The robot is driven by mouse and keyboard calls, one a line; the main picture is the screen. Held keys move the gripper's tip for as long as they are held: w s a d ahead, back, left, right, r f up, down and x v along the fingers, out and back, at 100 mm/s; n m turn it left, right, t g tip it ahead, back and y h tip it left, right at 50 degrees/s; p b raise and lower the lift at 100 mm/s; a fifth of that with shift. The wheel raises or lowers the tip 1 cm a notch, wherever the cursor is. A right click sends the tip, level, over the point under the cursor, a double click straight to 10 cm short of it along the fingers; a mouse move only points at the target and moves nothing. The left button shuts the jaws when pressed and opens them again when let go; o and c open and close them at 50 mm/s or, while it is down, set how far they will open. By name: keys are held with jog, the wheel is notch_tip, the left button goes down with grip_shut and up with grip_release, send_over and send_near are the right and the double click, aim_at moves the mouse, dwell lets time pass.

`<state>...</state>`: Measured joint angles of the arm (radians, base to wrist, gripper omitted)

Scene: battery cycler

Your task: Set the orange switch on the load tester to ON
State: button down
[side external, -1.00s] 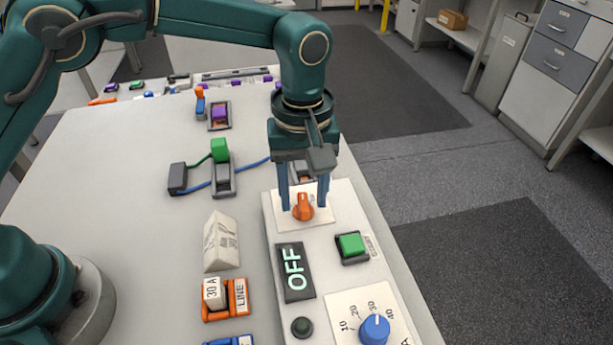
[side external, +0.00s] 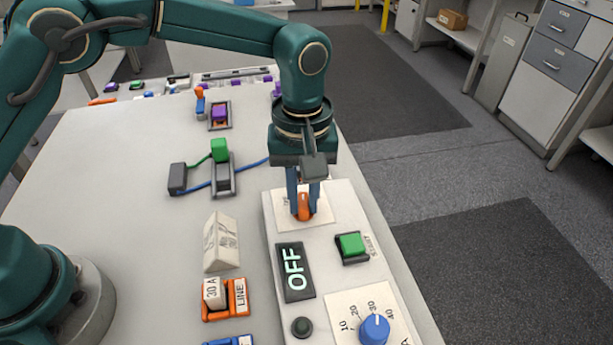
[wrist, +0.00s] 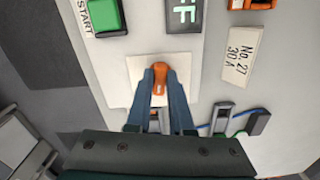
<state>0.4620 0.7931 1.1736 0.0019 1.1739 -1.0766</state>
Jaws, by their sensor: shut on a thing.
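The orange switch (side external: 305,206) is a small rotary knob on a white plate at the far end of the grey load tester (side external: 338,210). My gripper (side external: 304,214) points down over it, and its two blue fingers are shut on the knob's sides. In the wrist view the orange switch (wrist: 158,76) shows between the fingertips of my gripper (wrist: 158,82). The tester's display (side external: 295,272) reads OFF. The markings around the switch are mostly hidden by the fingers.
On the tester are a green START button (side external: 352,246), a dark round button (side external: 302,327) and a blue dial (side external: 374,329). To the left are a white wedge-shaped label block (side external: 222,243), an orange-framed 30 A holder (side external: 225,298) and a green plug unit (side external: 221,172) with cables.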

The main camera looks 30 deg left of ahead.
aim_at(302, 202)
jog(key=shift+a+m, duration=0.1)
jog(key=shift+m, duration=2.9)
jog(key=c, duration=0.8)
grip_release()
jog(key=shift+r, duration=2.65)
